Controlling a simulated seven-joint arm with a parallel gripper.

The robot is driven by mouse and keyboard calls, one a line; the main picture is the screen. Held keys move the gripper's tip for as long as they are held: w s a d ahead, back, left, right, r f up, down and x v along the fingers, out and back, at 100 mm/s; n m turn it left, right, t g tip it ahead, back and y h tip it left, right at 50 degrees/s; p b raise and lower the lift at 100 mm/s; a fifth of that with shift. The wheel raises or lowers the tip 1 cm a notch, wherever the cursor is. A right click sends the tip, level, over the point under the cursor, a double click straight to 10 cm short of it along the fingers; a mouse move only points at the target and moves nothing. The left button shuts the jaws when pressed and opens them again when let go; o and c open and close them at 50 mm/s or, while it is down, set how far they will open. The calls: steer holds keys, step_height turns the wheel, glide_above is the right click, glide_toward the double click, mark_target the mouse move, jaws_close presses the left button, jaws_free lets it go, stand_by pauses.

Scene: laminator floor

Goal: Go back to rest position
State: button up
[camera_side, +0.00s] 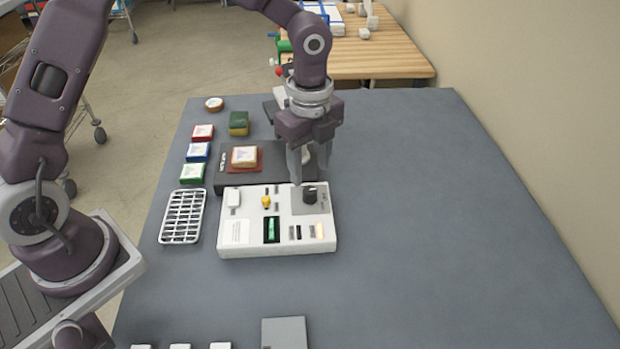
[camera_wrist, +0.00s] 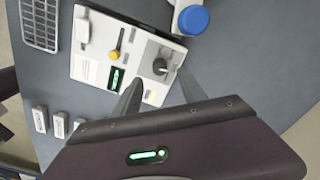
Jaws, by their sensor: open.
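My gripper (camera_side: 311,172) is open and empty, pointing down just above the back right part of a white control panel (camera_side: 276,246).
A dark plate (camera_side: 228,180) behind the panel bears a stacked block (camera_side: 245,157). Red (camera_side: 203,132), blue (camera_side: 198,152) and green (camera_side: 193,173) blocks stand left, near a white rack (camera_side: 182,217). A blue-capped item (camera_wrist: 193,19) shows in the wrist view. The table's right side is clear.

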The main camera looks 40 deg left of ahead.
steer(key=shift+r, duration=0.3)
steer(key=s+a+r+n+t+y, duration=0.1)
steer(key=s+a+r+n, duration=0.2)
steer(key=s+r+n, duration=0.3)
steer(key=s+a+r+n+t+y, duration=0.1)
steer(key=s+a+r+n+t, duration=0.2)
steer(key=r, duration=0.5)
steer(key=s+a+r+n+h, duration=0.1)
steer(key=s+n, duration=0.4)
steer(key=s, duration=0.2)
steer(key=s+a+r+n+t+h, duration=0.1)
steer(key=s+r+n, duration=0.1)
steer(key=s+n, duration=0.4)
steer(key=shift+s+a+t, duration=0.25)
steer(key=shift+s+t, duration=0.05)
steer(key=shift+s, duration=0.55)
